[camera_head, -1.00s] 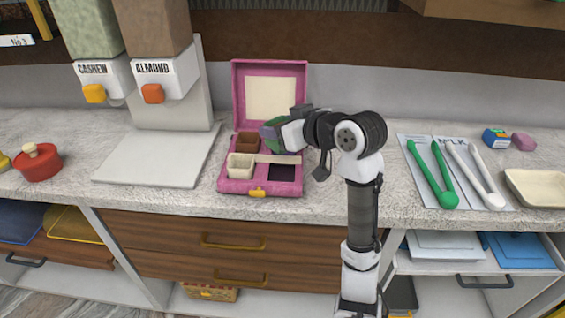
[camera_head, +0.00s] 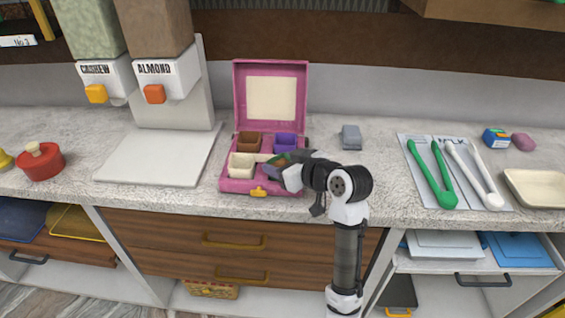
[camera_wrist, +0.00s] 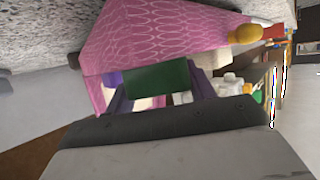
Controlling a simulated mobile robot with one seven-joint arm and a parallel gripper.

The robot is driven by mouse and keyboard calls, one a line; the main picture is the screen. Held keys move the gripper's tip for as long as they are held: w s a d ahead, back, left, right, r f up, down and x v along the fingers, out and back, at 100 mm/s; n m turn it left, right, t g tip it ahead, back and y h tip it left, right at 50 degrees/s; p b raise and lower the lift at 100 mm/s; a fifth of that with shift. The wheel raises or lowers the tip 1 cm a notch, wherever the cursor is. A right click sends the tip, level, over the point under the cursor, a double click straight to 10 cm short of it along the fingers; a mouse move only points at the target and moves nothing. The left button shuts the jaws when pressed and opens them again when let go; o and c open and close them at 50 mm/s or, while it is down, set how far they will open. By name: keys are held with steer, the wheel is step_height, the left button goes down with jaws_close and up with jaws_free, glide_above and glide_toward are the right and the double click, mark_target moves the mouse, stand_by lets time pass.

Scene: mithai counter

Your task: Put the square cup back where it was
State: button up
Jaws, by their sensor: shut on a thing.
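My gripper (camera_head: 280,165) is shut on a green square-sided cup (camera_wrist: 160,77), which it holds at the front right compartment of the open pink box (camera_head: 238,186). The gripper hides most of that compartment and of the held cup, so I cannot tell whether the cup touches the bottom. A brown cup (camera_head: 249,141) sits in the back left compartment, a purple cup (camera_head: 285,141) in the back right and a cream cup (camera_head: 242,165) in the front left. In the wrist view the green cup's flat side shows between the two dark fingers.
A grey block (camera_head: 351,137) stands on the counter right of the box. The raised pink lid (camera_head: 299,95) stands behind the compartments. Green tongs (camera_head: 431,172) and white tongs lie further right. A dispenser with a pale base (camera_head: 150,160) stands left.

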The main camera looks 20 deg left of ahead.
steer(key=shift+f, duration=0.1)
steer(key=shift+f, duration=0.15)
steer(key=o, duration=1.1)
